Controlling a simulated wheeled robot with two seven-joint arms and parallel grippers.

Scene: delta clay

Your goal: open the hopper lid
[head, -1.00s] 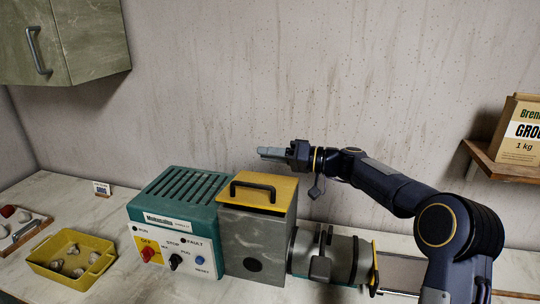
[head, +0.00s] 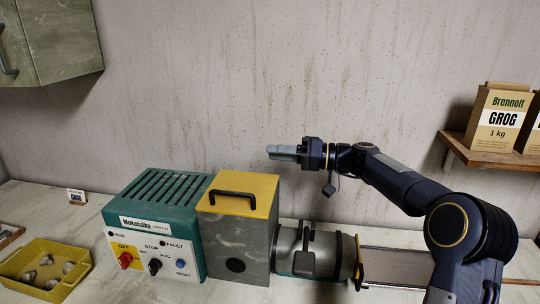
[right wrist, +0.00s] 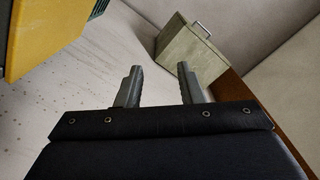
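The hopper is a grey box with a yellow lid (head: 262,190) and a black bar handle (head: 232,194) on top. The lid lies closed on the hopper (head: 248,240). My right gripper (head: 272,153) is above and behind the lid's right part, apart from it, with its fingers pointing left. In the right wrist view the two fingers (right wrist: 158,86) stand apart with nothing between them. The yellow lid shows there at the top left (right wrist: 48,30). My left gripper is not in view.
A teal control box (head: 165,195) with a red knob and buttons adjoins the hopper's left side. A grey barrel (head: 318,252) extends right. A yellow tray (head: 45,268) with several lumps sits at the left. A shelf (head: 495,158) holds GROG packages (head: 498,120).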

